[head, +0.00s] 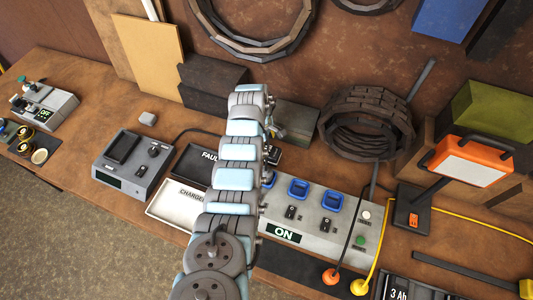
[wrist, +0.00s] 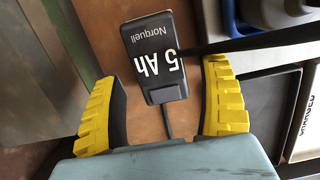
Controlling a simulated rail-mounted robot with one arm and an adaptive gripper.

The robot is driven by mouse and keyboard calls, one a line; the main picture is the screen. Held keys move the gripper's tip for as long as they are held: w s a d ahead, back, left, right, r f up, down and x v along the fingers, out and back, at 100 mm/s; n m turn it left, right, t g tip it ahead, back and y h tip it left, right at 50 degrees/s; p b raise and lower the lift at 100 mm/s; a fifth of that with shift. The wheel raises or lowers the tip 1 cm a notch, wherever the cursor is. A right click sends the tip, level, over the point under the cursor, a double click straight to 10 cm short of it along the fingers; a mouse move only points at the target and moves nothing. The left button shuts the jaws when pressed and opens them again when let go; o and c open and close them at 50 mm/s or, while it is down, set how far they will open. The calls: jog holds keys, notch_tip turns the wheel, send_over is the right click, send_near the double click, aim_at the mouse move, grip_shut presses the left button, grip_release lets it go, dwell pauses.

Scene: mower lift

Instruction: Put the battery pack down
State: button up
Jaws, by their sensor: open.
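The battery pack (wrist: 153,55) is a black block marked "5 Ah Norquell" in white. In the wrist view it lies beyond and between the yellow-padded fingers of my gripper (wrist: 165,108), with a gap on each side. My gripper is open and touches neither side of it. The pack appears to rest on the brown bench top, beside a black tray (wrist: 268,110). In the head view my arm hides most of that spot, and only part of my gripper (head: 277,130) shows past the arm.
The "FAULT" tray (head: 190,160) and white "CHARGED" tray (head: 166,211) lie left of my arm. The charger (head: 325,233), with blue bays and an "ON" sign, is at right.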

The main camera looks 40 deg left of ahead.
aim_at(266, 150)
jog(key=shift+f, duration=0.15)
jog(key=shift+w+f, duration=0.1)
jog(key=shift+f, duration=0.75)
jog(key=shift+w+f+b, duration=0.1)
jog(key=shift+f+b, duration=0.2)
jog(key=shift+b, duration=0.05)
jog(key=shift+d+f+b, duration=0.1)
jog(key=shift+f+b, duration=0.9)
jog(key=shift+f, duration=0.35)
jog(key=c, duration=1)
